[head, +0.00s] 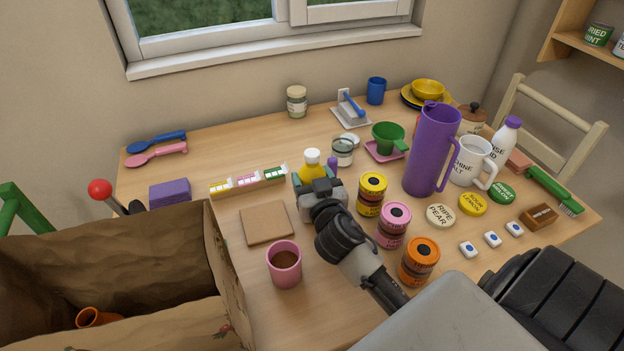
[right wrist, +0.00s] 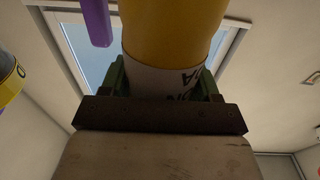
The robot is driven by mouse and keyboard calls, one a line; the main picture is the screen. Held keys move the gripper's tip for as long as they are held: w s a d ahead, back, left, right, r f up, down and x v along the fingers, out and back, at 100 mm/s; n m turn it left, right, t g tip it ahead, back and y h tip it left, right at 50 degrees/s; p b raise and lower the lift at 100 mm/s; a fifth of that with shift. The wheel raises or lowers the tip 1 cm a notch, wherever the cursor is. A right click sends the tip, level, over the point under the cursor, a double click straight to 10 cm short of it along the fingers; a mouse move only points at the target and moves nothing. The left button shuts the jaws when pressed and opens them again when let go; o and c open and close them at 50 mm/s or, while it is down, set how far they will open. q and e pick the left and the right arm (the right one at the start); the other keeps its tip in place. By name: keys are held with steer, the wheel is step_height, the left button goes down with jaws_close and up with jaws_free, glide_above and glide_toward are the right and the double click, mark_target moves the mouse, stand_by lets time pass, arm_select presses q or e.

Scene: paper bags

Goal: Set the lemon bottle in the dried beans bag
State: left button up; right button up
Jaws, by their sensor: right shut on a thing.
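The lemon bottle (head: 312,165) is yellow with a white cap and stands upright near the middle of the table. My right gripper (head: 318,188) is shut around its lower part. In the right wrist view the bottle (right wrist: 172,35) rises between the two green-padded fingers (right wrist: 163,84), its white label partly covered. I cannot tell whether its base touches the table. A large open brown paper bag (head: 110,258) is at the lower left, with an orange object (head: 97,317) inside. Its printed name is not visible. My left gripper is not in view.
A tall purple jug (head: 431,150) stands further right. A red-knobbed stick (head: 100,189) rises behind the bag.

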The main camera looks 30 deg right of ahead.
steer(key=shift+f, duration=0.1)
steer(key=o, duration=0.9)
